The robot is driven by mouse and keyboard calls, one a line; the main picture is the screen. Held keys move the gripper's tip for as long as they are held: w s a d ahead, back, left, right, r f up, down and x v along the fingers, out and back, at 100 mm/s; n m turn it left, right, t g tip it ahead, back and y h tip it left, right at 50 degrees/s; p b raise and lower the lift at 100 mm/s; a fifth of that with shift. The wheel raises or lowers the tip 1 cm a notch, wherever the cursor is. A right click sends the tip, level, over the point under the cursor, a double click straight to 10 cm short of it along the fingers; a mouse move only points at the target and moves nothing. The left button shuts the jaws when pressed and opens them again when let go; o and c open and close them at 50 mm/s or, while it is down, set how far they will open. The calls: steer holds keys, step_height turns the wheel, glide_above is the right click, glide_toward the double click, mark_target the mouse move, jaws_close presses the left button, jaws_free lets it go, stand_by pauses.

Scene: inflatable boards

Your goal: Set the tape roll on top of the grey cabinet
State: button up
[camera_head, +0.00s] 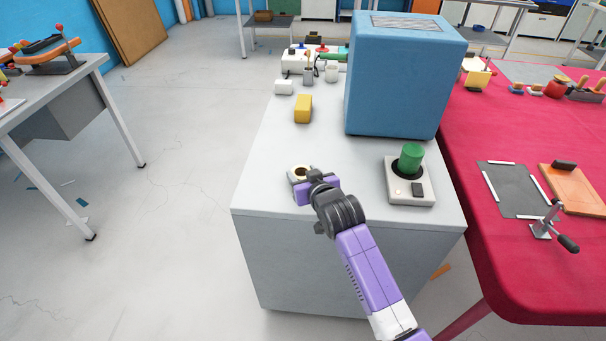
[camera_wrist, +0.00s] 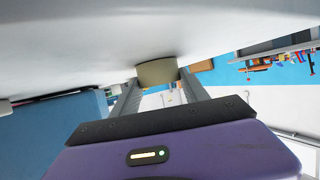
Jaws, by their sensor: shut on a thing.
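The grey cabinet (camera_head: 265,190) stands in the middle of the head view, with a pale, flat top. The tape roll (camera_head: 299,171) is a small tan ring near the front left of that top. My gripper (camera_head: 301,180) is shut on it. In the wrist view the tape roll (camera_wrist: 157,72) sits between the two fingers of my gripper (camera_wrist: 160,85), against the pale cabinet top (camera_wrist: 90,45), which fills the upper part of that tilted picture. The roll is at or very near the surface; I cannot tell whether it touches.
A big blue box (camera_head: 400,80) and a device with a green knob (camera_head: 410,175) stand on the cabinet to the right. A yellow block (camera_head: 303,108) and a white block (camera_head: 284,87) lie farther back. The front left top is clear. A red-topped table (camera_head: 480,140) adjoins on the right.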

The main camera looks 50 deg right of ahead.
steer(key=o, duration=1.4)
steer(key=shift+f, duration=0.1)
steer(key=shift+c, duration=0.2)
steer(key=shift+s+r, duration=0.1)
steer(key=shift+r, duration=0.1)
steer(key=v, duration=1.1)
steer(key=shift+s+a+r, duration=0.2)
steer(key=shift+s, duration=0.1)
steer(key=s+a+f+n+t+y, duration=0.1)
steer(key=s+a+f+n+y, duration=0.25)
steer(key=s+a, duration=0.9)
steer(key=s+a+r+n+y, duration=0.1)
steer(key=s+a+r, duration=0.2)
steer(key=s, duration=0.5)
steer(key=s+a+r+t+y, duration=0.1)
steer(key=s+a+r, duration=0.2)
steer(key=s, duration=0.5)
steer(key=shift+s+a+n+t, duration=0.3)
steer(key=shift+a+n, duration=0.05)
steer(key=shift+a, duration=0.3)
steer(key=shift+r+y, duration=0.15)
steer(key=shift+y, duration=0.1)
